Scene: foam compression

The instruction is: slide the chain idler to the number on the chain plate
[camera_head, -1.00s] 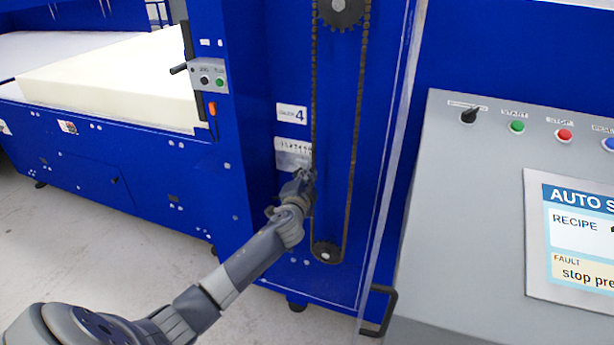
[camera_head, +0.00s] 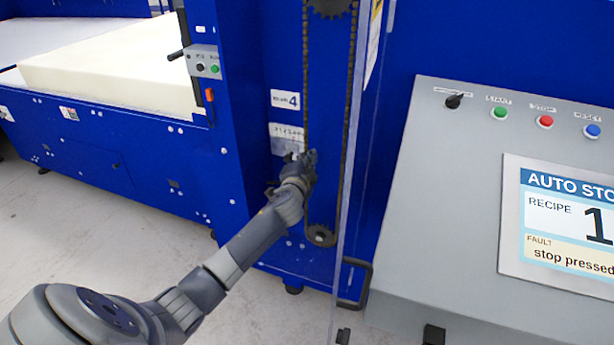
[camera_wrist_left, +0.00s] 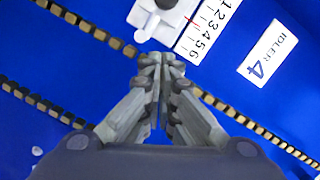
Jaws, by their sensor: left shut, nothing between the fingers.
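The chain idler (camera_wrist_left: 148,22) is a white block with a dark round knob, cut off by the top edge of the left wrist view. A small red mark at its side lies against the numbered chain plate (camera_wrist_left: 206,30), which reads 1 to 6; the mark appears near 4. A label beside it reads "IDLER 4" (camera_wrist_left: 268,54). My left gripper (camera_wrist_left: 161,62) is shut and empty, its tips just below the block; whether they touch it I cannot tell. In the head view the left gripper (camera_head: 305,157) is just below the plate (camera_head: 287,137) and hides the idler.
The chain (camera_head: 348,100) runs vertically between an upper sprocket (camera_head: 330,6) and a lower sprocket (camera_head: 320,235). A clear panel edge stands right of it. A grey control console (camera_head: 430,200) is at right, with a handle (camera_head: 357,285) low beside it.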

